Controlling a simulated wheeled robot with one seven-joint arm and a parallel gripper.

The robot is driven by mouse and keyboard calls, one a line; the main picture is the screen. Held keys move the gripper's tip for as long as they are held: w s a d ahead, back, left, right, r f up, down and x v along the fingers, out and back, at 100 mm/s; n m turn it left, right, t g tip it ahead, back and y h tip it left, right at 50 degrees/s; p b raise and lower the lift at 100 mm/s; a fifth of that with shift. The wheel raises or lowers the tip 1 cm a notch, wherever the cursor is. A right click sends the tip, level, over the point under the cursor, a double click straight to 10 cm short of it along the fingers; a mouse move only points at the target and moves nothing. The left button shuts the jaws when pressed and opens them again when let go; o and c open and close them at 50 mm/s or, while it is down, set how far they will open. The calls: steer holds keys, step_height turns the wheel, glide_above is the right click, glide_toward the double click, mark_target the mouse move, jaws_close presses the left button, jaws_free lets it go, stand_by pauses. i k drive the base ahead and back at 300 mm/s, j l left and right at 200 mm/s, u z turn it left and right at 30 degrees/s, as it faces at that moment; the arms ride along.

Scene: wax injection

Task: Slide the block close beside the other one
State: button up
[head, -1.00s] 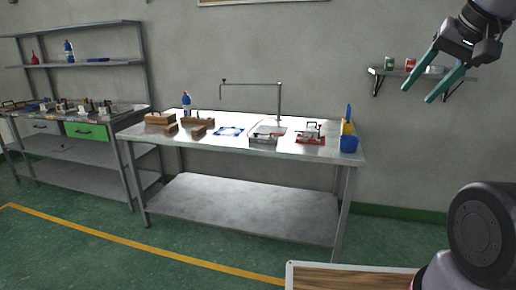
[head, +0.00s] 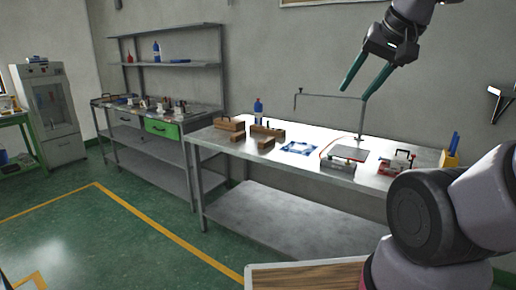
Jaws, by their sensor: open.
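Several brown wooden blocks stand on the left part of the metal worktable (head: 310,174). A larger block (head: 229,124) with a dark handle is at the back left, and another larger block (head: 267,132) is to its right. Two small low blocks lie in front: a left block (head: 237,144) and a right block (head: 265,146), with a gap between them. I cannot tell which block the task means. My gripper (head: 354,95) is open and empty, raised in the upper right of the view, away from the blocks.
Right of the blocks lie a blue-and-white sheet (head: 299,148), a grey plate device (head: 345,156) and a red-based clamp (head: 400,163). A thin metal stand (head: 361,118) rises behind. A blue bottle (head: 258,108) stands behind the blocks. A second bench (head: 140,107) is at left.

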mark_target(236, 138)
steer(key=i+j+u, duration=0.25)
steer(key=i, duration=0.3)
steer(key=i+j+z, duration=0.35)
steer(key=i+j, duration=1.75)
steer(key=j, duration=0.15)
